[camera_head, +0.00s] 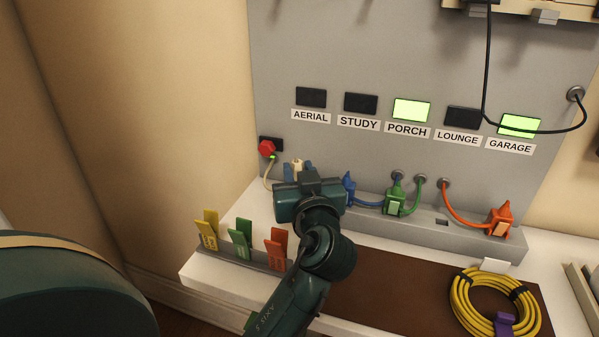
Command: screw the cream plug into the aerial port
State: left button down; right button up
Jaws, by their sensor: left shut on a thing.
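The cream plug (297,166) shows as a small pale piece just past my left gripper (299,180), which is shut on it. The gripper sits low in front of the grey panel, below the AERIAL label (310,116). The gripper hides most of the plug and the aerial port, so I cannot tell whether the plug is in the port. The small screen above that label (311,97) is dark. A cream cable (267,178) hangs near a red knob (266,147) left of the gripper. My right gripper is not in view.
Right of my gripper are a blue plug (349,189), a green plug (395,202), an empty socket (442,222) and an orange plug (499,222). Coloured tags (240,243) stand at front left. A yellow cable coil (493,309) lies on the brown mat (400,295).

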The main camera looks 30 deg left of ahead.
pick_arm(q)
jog(key=shift+f, duration=0.35)
jog(key=shift+r, duration=0.1)
jog(key=shift+r, duration=0.6)
dwell(1.0)
jog(key=shift+d+f+b, duration=0.1)
jog(key=shift+f+b, duration=0.55)
jog(key=shift+b, duration=0.05)
jog(key=shift+r, duration=0.1)
jog(key=shift+r+p, duration=0.4)
jog(key=shift+r, duration=0.2)
